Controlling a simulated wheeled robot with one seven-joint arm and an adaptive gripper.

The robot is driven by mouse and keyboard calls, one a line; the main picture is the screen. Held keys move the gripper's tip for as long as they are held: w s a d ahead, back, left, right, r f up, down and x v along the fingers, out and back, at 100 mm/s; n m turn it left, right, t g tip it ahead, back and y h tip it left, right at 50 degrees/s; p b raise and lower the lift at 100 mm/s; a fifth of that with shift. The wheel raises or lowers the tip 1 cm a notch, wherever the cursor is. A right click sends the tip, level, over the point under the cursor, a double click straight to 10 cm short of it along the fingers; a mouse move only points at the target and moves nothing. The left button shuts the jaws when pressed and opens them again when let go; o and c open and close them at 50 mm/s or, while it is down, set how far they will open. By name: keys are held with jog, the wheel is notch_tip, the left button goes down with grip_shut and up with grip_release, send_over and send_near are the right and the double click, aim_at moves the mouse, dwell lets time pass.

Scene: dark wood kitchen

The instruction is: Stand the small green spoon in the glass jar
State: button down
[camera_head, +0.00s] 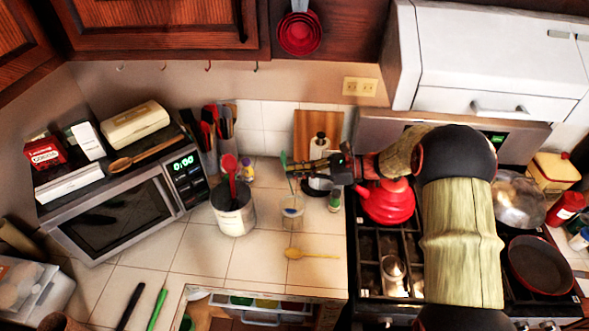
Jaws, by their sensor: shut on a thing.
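The small green spoon (284,159) is upright with a slight tilt, its green end at the top. My gripper (291,170) reaches in from the right and is shut on the spoon below that end. The small clear glass jar (292,207) stands on the tiled counter directly below the gripper. The spoon's thin lower part runs down toward the jar's mouth. I cannot tell whether its tip is inside the jar or just above it.
A metal canister (235,213) with red utensils stands left of the jar. A wooden spoon (311,254) lies in front of it. A green-capped bottle (335,200) stands close on the right. The stove with a red kettle (387,203) is further right.

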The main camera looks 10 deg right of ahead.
jog(key=shift+w+d+f+b, duration=0.1)
jog(key=shift+f+b, duration=0.9)
jog(key=shift+f, duration=1)
jog(key=shift+w+d+f+b, duration=0.15)
jog(key=shift+f+b, duration=0.85)
jog(key=shift+f, duration=1)
jog(key=shift+w+d+f+b, duration=0.1)
jog(key=shift+f+b, duration=0.9)
jog(key=shift+f, duration=1)
jog(key=c, duration=1.9)
grip_release()
jog(key=v, duration=1.2)
